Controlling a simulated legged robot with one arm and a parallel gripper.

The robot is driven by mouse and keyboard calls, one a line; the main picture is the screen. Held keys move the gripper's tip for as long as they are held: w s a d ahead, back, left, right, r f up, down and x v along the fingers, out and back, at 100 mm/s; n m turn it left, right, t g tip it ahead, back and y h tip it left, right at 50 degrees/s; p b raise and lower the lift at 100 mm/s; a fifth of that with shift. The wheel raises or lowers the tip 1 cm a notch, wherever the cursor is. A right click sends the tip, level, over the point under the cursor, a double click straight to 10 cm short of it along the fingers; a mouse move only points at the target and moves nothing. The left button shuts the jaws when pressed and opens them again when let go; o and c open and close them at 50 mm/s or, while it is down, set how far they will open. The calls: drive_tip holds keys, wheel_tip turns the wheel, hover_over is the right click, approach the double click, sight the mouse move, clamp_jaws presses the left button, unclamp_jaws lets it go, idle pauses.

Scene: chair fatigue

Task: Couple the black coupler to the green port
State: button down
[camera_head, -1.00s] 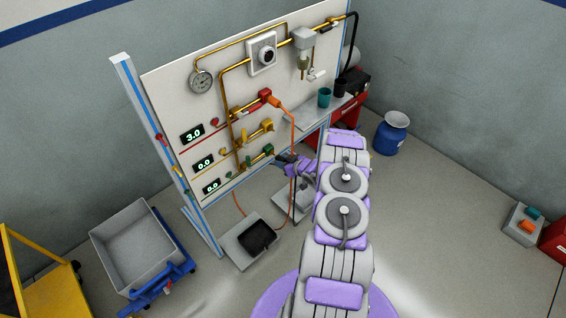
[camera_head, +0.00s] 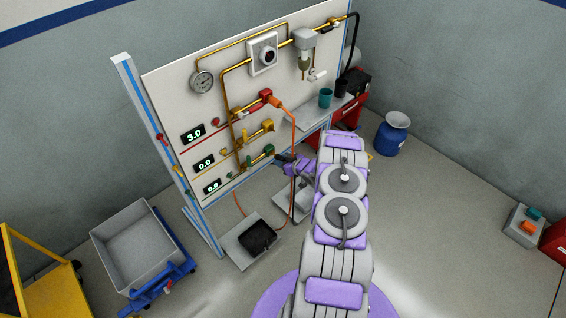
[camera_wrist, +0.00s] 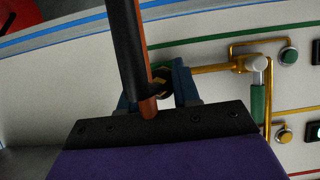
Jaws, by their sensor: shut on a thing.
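My gripper (camera_head: 283,158) is at the lowest pipe row of the white panel, beside the green port (camera_head: 269,150). In the wrist view my gripper (camera_wrist: 156,88) is shut on the black coupler (camera_wrist: 163,79), whose dark body and brass-coloured ring show between the two blue fingers. A black hose and an orange hose (camera_wrist: 140,40) cross in front of the fingers and hide part of the coupler. The green port cannot be made out in the wrist view. Whether coupler and port touch cannot be told.
An orange hose (camera_head: 293,135) hangs from the red port (camera_head: 266,95) close to my arm. A yellow port (camera_head: 267,125) sits above the green one. A green-handled valve (camera_wrist: 258,104) stands right of the fingers. A grey shelf (camera_head: 300,116) with cups is at right.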

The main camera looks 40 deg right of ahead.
drive_tip(key=shift+w+a, duration=0.1)
drive_tip(key=shift+w, duration=0.8)
drive_tip(key=c, duration=0.7)
unclamp_jaws()
drive_tip(key=shift+c, duration=0.2)
drive_tip(key=p+v, duration=0.3)
drive_tip(key=v, duration=1.4)
drive_tip(key=shift+s, duration=0.15)
